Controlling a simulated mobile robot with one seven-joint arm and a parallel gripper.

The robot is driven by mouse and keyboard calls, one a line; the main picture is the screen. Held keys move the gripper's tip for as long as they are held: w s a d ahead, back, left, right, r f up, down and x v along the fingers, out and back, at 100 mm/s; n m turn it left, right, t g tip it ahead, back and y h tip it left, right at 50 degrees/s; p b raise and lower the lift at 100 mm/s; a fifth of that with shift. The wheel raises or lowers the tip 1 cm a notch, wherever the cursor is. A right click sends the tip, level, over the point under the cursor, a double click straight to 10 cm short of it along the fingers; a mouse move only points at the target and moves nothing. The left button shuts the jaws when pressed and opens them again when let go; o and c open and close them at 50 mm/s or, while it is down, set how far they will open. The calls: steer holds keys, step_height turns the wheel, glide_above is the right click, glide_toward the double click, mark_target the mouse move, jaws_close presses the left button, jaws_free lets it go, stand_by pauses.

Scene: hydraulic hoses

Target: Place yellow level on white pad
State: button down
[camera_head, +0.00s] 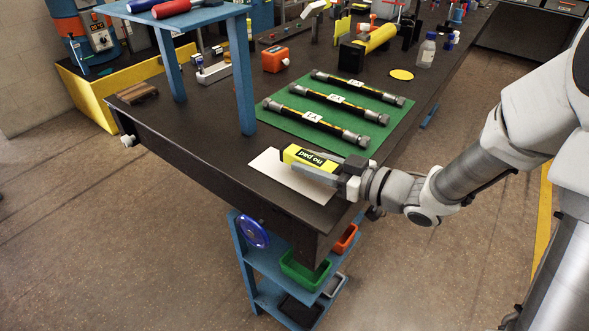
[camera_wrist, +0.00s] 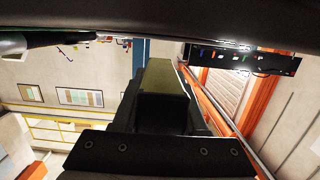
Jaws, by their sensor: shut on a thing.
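The yellow level (camera_head: 312,158), with a black end and a label that reads upside down as "no pad", is held by my gripper (camera_head: 338,172) over the white pad (camera_head: 268,165). The pad lies flat near the front corner of the dark workbench. The level covers part of the pad, and I cannot tell whether it touches it. In the wrist view, the dark end and a yellowish face of the level (camera_wrist: 162,112) fill the middle between my gripper's fingers. My fingers are closed against it.
A green mat (camera_head: 287,124) with several black hoses (camera_head: 327,126) lies just behind the pad. A blue raised shelf (camera_head: 245,75) stands to the left. An orange block (camera_head: 275,59) and a clear bottle (camera_head: 426,50) are farther back. The bench's front edge is close to the pad.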

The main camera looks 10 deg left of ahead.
mark_target(295, 173)
steer(key=a+f+b, duration=0.1)
steer(key=w+a+f, duration=0.1)
steer(key=a, duration=0.1)
steer(key=shift+w+a+f+b, duration=0.15)
steer(key=shift+a+f+b, duration=0.1)
steer(key=shift+f+b, duration=0.15)
steer(key=shift+w+a, duration=0.15)
steer(key=shift+f, duration=0.2)
steer(key=shift+c, duration=2.2)
jaws_free()
steer(key=shift+r, duration=0.1)
